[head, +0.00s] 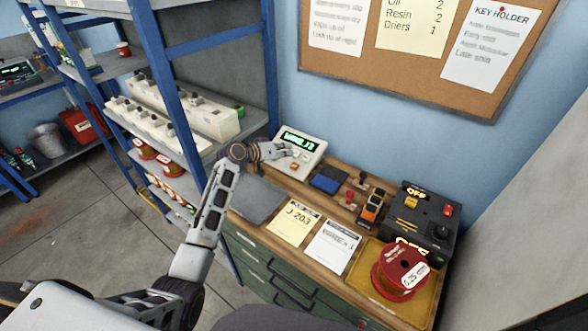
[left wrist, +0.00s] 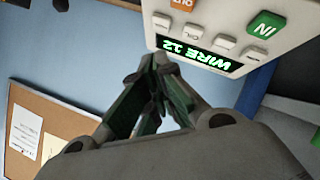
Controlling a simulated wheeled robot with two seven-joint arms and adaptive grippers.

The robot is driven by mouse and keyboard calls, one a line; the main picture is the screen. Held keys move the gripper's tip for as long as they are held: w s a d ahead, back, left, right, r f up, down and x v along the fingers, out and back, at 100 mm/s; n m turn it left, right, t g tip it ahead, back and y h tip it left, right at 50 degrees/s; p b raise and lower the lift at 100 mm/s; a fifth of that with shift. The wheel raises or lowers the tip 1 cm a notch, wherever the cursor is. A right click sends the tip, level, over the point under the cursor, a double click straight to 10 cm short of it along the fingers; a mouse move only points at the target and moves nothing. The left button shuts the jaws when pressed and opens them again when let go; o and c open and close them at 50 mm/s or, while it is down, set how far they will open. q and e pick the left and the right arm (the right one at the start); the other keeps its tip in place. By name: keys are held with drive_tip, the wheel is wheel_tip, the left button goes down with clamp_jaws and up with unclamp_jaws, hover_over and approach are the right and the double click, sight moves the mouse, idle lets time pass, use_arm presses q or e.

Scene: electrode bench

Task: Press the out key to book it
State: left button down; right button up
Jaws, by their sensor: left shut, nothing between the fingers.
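The booking terminal (head: 313,151) is a pale box with a lit green display, at the back left of the bench against the wall. In the left wrist view its display (left wrist: 195,56) reads WIRE 12, upside down. The orange out key (left wrist: 183,4) is cut by the top edge there; an orange key (head: 294,166) also shows in the head view. The green in key (left wrist: 266,25) is to its right in the wrist view. My left gripper (head: 284,150) is shut and empty, its fingertips by the terminal's keys. I cannot tell whether they touch. My right gripper is out of view.
A blue pad (head: 328,180), a black power unit (head: 428,215) and a red spool (head: 400,268) on a yellow tray stand to the right. Two paper cards lie in front. Blue-framed shelves (head: 158,45) rise at the left.

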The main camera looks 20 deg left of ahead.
sight(290, 167)
use_arm(q)
drive_tip(key=shift+w+d+f+b, duration=0.1)
drive_tip(key=shift+w+f+b, duration=0.1)
drive_tip(key=shift+f+b, duration=0.35)
drive_tip(key=shift+w+d+f+b, duration=0.1)
drive_tip(key=shift+w+f+b, duration=0.15)
drive_tip(key=shift+f+b, duration=0.35)
drive_tip(key=shift+w+d+f+b, duration=0.1)
drive_tip(key=shift+w+f+b, duration=0.1)
drive_tip(key=shift+f+b, duration=0.35)
drive_tip(key=shift+w+f+b, duration=0.3)
drive_tip(key=shift+f+b, duration=0.25)
drive_tip(key=shift+f, duration=0.4)
drive_tip(key=shift+w+f, duration=0.1)
drive_tip(key=shift+f, duration=0.05)
drive_tip(key=shift+w+d+f+b, duration=0.15)
drive_tip(key=shift+f+b, duration=0.2)
